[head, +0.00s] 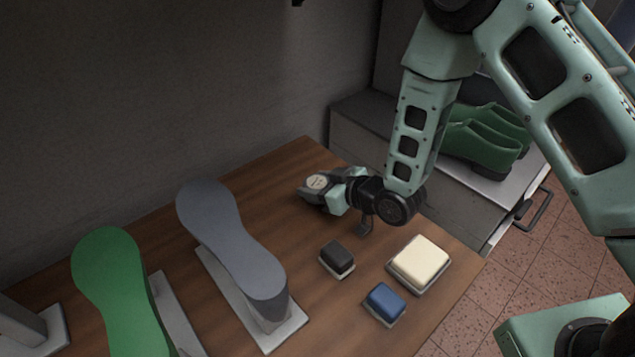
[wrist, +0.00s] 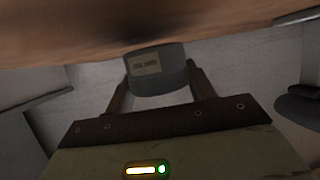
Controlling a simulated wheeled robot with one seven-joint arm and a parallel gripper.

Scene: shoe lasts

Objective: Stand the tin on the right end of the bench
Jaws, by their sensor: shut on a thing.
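The tin (head: 317,182) is small and grey with a pale round lid facing up. My gripper (head: 322,192) is shut on it at the far right part of the wooden bench (head: 285,165). In the wrist view the tin (wrist: 157,72) sits between the two fingers of my gripper (wrist: 160,88), its printed label showing. The tin looks upright, at or just above the bench surface; I cannot tell if it touches. Its lower side is partly hidden by my gripper in the head view.
A grey shoe last (head: 230,235) and a green one (head: 115,285) stand to the left. A dark brush block (head: 337,258), a blue one (head: 384,302) and a cream one (head: 420,262) lie nearer. Green shoes (head: 485,140) rest on a cabinet beyond the bench end.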

